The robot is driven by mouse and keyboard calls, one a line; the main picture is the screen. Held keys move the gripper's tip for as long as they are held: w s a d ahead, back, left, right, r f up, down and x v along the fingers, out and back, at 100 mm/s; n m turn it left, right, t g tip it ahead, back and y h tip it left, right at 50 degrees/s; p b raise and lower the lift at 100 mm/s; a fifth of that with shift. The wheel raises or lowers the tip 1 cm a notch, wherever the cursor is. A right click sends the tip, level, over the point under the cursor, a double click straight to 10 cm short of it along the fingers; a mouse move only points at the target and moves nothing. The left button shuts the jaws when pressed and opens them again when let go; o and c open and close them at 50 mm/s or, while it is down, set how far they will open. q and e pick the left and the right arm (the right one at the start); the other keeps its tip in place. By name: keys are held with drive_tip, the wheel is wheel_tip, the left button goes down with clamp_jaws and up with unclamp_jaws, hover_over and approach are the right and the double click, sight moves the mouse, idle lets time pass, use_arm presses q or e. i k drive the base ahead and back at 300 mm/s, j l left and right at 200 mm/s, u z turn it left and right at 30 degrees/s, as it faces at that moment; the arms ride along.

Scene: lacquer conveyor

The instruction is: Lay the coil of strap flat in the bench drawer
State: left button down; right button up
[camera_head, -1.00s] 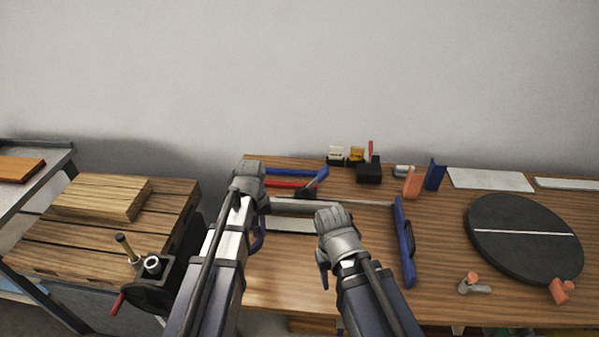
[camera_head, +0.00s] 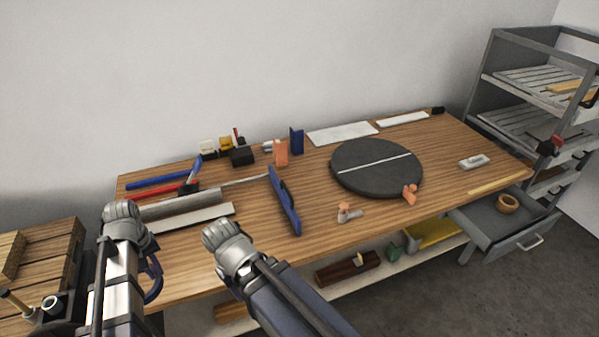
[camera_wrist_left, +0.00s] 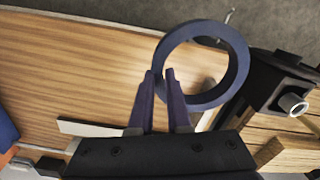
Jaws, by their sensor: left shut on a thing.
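The coil of strap is a dark blue ring (camera_wrist_left: 240,68) in the left wrist view. My left gripper (camera_wrist_left: 163,76) is shut on its near edge, and the ring stretches out beyond the fingertips. In the head view a blue curve of the coil (camera_head: 154,280) shows beside my left wrist, at the bench's left front. The bench drawer (camera_head: 483,222) is pulled open at the bench's right end, far from both grippers. My right gripper (camera_head: 234,284) is over the front edge, its fingers mostly hidden by my arm.
A small tan ring (camera_head: 507,208) lies in the drawer. A black turntable (camera_head: 375,180), a blue-handled tool (camera_head: 284,205) and orange-topped fittings (camera_head: 347,212) occupy the bench (camera_head: 250,250). A grey rack (camera_head: 520,90) stands behind right. A lower shelf (camera_head: 300,290) holds several items.

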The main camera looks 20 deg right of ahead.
sight(477, 220)
drive_tip(key=k+z, duration=0.2)
drive_tip(key=z, duration=1.85)
drive_tip(key=i+z, duration=0.35)
drive_tip(key=i+l, duration=0.1)
drive_tip(key=i, duration=0.75)
drive_tip(key=i+l, duration=0.1)
drive_tip(key=i, duration=0.7)
